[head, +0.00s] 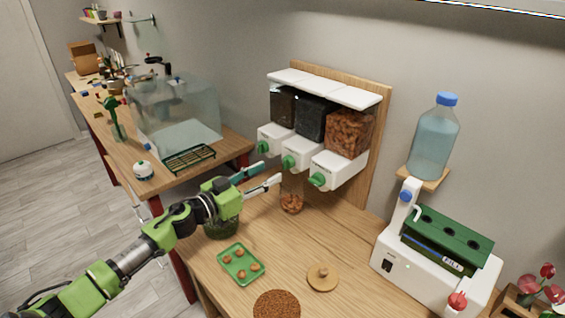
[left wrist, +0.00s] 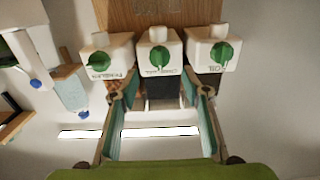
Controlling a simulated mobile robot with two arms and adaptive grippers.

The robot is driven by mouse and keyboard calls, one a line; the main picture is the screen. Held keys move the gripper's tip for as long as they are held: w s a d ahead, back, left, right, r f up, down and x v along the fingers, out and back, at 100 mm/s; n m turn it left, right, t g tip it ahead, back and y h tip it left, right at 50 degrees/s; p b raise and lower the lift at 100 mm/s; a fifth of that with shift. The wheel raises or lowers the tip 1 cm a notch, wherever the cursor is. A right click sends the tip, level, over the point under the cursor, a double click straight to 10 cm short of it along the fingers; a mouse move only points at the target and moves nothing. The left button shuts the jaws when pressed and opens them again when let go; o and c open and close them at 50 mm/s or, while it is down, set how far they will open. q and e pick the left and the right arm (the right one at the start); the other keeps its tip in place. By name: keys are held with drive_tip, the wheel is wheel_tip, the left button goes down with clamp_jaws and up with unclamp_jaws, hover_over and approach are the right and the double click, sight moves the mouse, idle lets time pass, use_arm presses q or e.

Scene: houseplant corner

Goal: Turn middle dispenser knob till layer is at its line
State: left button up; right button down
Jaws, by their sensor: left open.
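The dispenser has three white spouts with green knobs. The middle knob (head: 288,161) shows in the head view and also in the left wrist view (left wrist: 159,57), where the picture is upside down. The middle hopper (head: 314,118) above it holds dark material. A clear jar (head: 291,203) stands on the table below, with brown chunks in its bottom; I cannot make out a line on it. My left gripper (head: 268,175) is open and empty, just in front of the middle spout. In the left wrist view its fingers (left wrist: 161,95) spread to either side of the middle spout, apart from the knob.
The left knob (head: 262,147) and right knob (head: 317,180) flank the middle one closely. A green tray (head: 240,265) with several brown balls, a cork lid (head: 322,277) and a dish of brown granules (head: 277,305) lie on the table. A white machine (head: 425,270) stands right.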

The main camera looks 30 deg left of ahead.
sight(283, 164)
use_arm(q)
drive_tip(key=x, duration=0.5)
drive_tip(key=shift+w+r+p, duration=0.1)
drive_tip(key=shift+w+p, duration=0.05)
drive_tip(key=shift+p, duration=0.25)
drive_tip(key=shift+w+d, duration=0.3)
drive_tip(key=shift+w, duration=0.3)
use_arm(e)
drive_tip(key=shift+w+d+r, duration=0.5)
drive_tip(key=shift+w+r, duration=0.1)
drive_tip(key=shift+r, duration=0.05)
use_arm(q)
drive_tip(key=c, duration=1.1)
